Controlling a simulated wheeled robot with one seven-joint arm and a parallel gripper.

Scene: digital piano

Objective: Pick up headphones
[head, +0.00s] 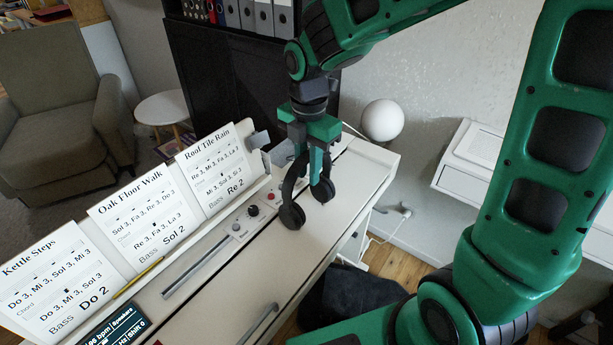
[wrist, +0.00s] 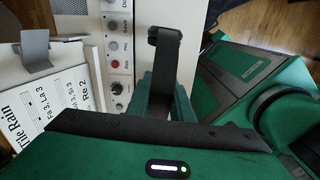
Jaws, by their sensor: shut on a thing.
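The black headphones (head: 293,214) are at the far right end of the white digital piano (head: 292,250). My gripper (head: 318,172) points down over them, and its green fingers are shut on the headphones. In the head view the ear cups hang below the fingers, close to the piano top; I cannot tell whether they touch it. In the wrist view the black headband (wrist: 163,45) sticks out past the green fingers (wrist: 165,100). The rest of the headphones is hidden there by my gripper.
Sheet-music cards (head: 139,222) stand along the piano's left side, beside a knob panel (head: 247,218) and a pencil (head: 138,278). A white round lamp (head: 382,120) stands behind the piano's far end. A dark shelf with binders (head: 228,80) is behind. The piano's right top is clear.

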